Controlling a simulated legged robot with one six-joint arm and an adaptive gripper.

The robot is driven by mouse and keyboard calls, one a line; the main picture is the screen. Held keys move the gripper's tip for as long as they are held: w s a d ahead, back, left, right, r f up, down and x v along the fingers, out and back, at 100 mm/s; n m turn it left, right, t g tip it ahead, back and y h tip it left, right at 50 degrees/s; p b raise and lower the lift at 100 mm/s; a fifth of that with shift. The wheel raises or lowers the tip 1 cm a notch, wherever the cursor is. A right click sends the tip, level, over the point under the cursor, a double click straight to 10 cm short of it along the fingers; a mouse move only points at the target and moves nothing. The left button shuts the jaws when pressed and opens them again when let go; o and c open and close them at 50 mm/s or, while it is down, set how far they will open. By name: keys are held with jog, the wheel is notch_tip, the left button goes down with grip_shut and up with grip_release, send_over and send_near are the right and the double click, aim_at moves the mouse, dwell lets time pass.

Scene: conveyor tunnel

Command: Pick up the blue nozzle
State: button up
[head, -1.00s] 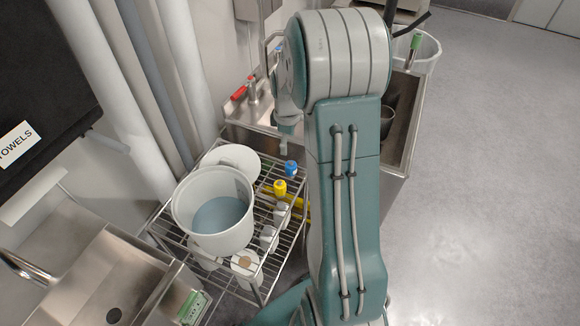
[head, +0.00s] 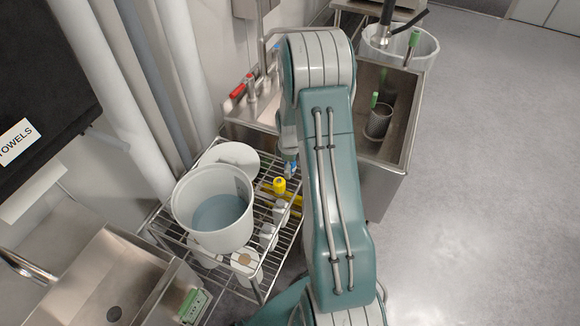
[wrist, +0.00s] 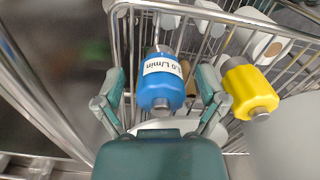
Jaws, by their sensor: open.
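The blue nozzle (wrist: 160,82) has a white label and a metal tip. In the wrist view it lies between the two fingers of my gripper (wrist: 162,102), which are open and stand apart on either side of it. I see no clear contact between the fingers and the nozzle. In the head view only a small part of the blue nozzle (head: 291,167) shows on the far corner of the wire rack, mostly hidden by my arm.
A yellow nozzle (wrist: 250,92) stands close to the right finger. The wire rack (head: 262,292) also holds a white bucket (head: 183,205) and several pale bottles. A steel sink (head: 395,150) lies beyond. Rack rails surround the gripper.

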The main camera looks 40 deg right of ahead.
jog(key=shift+f, duration=0.3)
jog(key=c, duration=1.2)
jog(key=shift+r, duration=0.15)
jog(key=shift+r, duration=0.3)
notch_tip(320, 180, up, 3)
jog(key=shift+f, duration=0.15)
jog(key=s+d+r, duration=0.1)
jog(key=s+r, duration=0.2)
jog(key=s, duration=0.1)
jog(key=s+d+r, duration=0.1)
jog(key=s+r, duration=0.2)
jog(key=s, duration=0.2)
jog(key=s+d+r, duration=0.1)
jog(key=s+r, duration=0.2)
jog(key=s, duration=0.1)
jog(key=shift+s+d+r, duration=0.25)
jog(key=shift+d, duration=0.1)
